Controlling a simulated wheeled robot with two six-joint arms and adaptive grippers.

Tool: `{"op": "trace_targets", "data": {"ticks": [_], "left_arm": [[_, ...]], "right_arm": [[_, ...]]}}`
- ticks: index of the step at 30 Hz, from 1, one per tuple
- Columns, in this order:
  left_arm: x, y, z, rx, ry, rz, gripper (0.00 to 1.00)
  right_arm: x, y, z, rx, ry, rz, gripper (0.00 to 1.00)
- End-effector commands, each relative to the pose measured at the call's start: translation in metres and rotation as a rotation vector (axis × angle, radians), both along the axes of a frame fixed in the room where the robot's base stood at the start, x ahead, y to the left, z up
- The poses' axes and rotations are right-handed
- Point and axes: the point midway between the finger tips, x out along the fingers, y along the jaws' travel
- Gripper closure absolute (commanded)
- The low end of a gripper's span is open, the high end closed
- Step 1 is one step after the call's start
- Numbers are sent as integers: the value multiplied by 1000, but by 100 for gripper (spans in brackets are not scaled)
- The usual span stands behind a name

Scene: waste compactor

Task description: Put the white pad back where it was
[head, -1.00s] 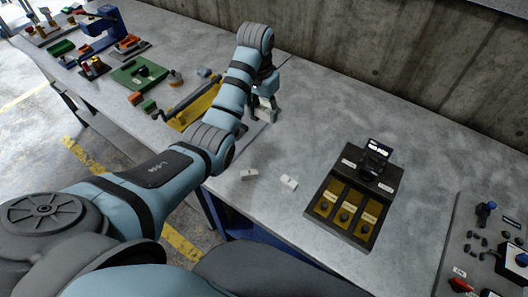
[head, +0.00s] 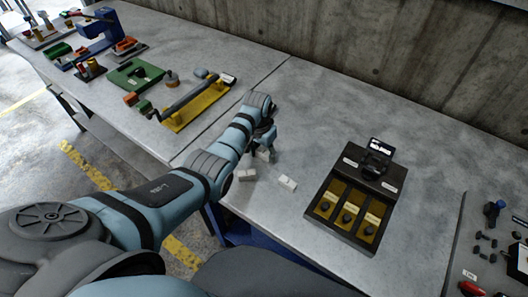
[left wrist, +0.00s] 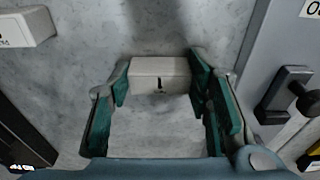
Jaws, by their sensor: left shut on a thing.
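My left gripper (head: 262,150) points down low over the metal bench and is shut on a white pad (left wrist: 160,75). In the left wrist view the pad sits between the two green-padded fingertips and bears a small dark mark. In the head view the pad is small and partly hidden by the gripper. Two other white blocks lie on the bench near its front edge, a left one (head: 247,175) close to the gripper and a right one (head: 288,183). A white block (left wrist: 28,27) shows at the upper left of the left wrist view. My right gripper is not in view.
A dark box with yellow compartments (head: 346,212) stands to the right. A yellow fixture with a grey bar (head: 195,104) lies to the left. A control panel (head: 490,250) is at the far right. The bench behind the gripper is clear up to the concrete wall.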

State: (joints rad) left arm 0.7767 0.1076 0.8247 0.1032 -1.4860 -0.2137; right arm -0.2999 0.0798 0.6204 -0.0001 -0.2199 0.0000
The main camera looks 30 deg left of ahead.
Motion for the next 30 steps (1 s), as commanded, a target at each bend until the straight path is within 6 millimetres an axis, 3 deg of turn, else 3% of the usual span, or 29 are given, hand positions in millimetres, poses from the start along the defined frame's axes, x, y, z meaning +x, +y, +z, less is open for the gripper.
{"op": "trace_targets", "data": {"ticks": [1,5,17,20,25,30], "left_arm": [[0,0,-2,0,1,0,53],[0,0,-1,0,0,0,35],[0,0,8,0,-2,0,35],[-1,1,26,0,-3,0,35],[-7,1,72,0,-5,-1,35],[-12,2,110,0,-3,1,35]], "right_arm": [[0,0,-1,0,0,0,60],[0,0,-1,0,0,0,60],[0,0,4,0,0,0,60],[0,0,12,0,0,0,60],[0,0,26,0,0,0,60],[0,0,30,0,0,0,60]]}}
